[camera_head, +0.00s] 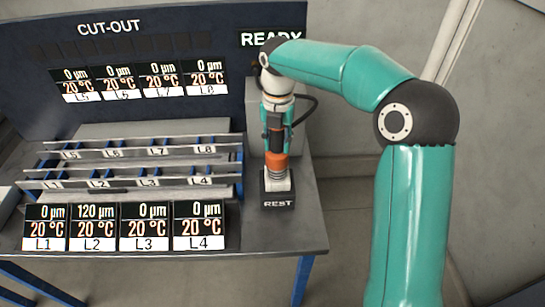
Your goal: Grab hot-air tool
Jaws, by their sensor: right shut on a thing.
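The hot-air tool (275,157) stands upright in the black holder marked REST (278,200), near the right end of the bench. It has an orange band and a pale nozzle end. My right gripper (277,118) comes down from above and is shut on the hot-air tool. The fingers and the tool's upper part overlap, so the exact grip is hard to see. My left gripper is not in view.
The grey bench (288,236) carries rails (150,141) with slots labelled L1 to L8. Front displays (96,228) read 0 µm, except L2 at 120 µm; all read 20 °C. The dark back panel (225,35) says CUT-OUT and READY. A dark cable (307,108) loops beside the tool.

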